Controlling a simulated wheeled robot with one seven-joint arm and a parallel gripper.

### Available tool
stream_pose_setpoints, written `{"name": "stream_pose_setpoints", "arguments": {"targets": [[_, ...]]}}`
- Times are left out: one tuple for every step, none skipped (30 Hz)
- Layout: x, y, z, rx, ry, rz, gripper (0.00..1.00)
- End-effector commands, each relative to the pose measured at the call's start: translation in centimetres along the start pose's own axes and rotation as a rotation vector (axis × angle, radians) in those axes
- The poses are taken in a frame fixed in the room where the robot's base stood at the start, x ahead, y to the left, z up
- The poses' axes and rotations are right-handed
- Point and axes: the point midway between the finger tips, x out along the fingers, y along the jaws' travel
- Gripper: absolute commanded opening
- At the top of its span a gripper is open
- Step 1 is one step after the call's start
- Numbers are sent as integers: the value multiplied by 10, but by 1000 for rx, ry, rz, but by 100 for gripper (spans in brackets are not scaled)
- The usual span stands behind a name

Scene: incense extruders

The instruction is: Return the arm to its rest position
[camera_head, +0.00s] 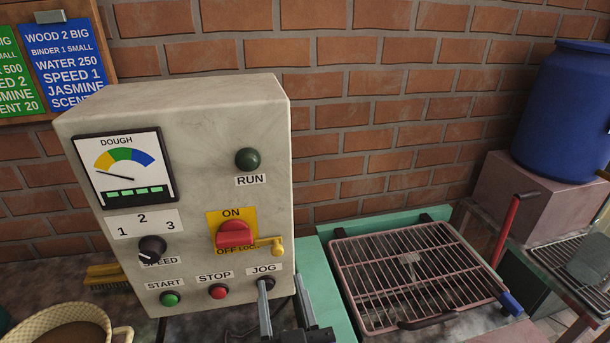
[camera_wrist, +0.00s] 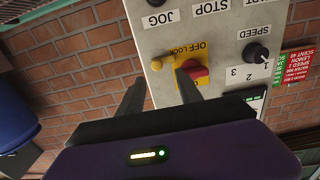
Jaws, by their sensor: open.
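My gripper (camera_head: 286,306) is open and empty. In the head view its two fingers point up at the bottom edge, in front of the lower right of the grey control box (camera_head: 190,190), by the JOG button. In the wrist view my gripper (camera_wrist: 160,95) has its fingers spread toward the box face, which appears upside down. The red switch (camera_head: 234,235) on its yellow plate shows beyond the fingers. I cannot tell whether a fingertip touches the box. Most of my arm is out of view.
A wire rack (camera_head: 415,275) with a red-handled lever (camera_head: 507,230) stands right of the box. A blue barrel (camera_head: 565,110) sits on a block at the far right. A woven basket (camera_head: 65,325) is at the lower left. A brick wall (camera_head: 400,90) closes off the back.

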Motion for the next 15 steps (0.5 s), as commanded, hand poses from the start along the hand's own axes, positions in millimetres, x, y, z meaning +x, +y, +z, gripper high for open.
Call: {"name": "stream_pose_setpoints", "arguments": {"targets": [[0,-1,-2,-14,8,-5,42],[0,-3,-4,-24,18,-14,42],[0,-7,-9,-33,35,-30,42],[-1,-11,-14,-38,53,-45,42],[-2,-15,-21,-43,75,-62,42],[-6,-20,-28,-49,102,-88,42],[-11,-23,-29,-55,117,-109,42],[-18,-23,-27,-63,127,-124,42],[-25,-21,-25,-69,137,-139,42],[-31,-19,-22,-72,142,-147,42],[-36,-16,-19,-78,144,-152,42],[-44,-11,-15,-81,148,-158,42],[-50,-8,-12,-84,150,-162,42],[-56,-3,-8,-86,151,-165,42],[-66,3,-2,-89,150,-166,42]]}}
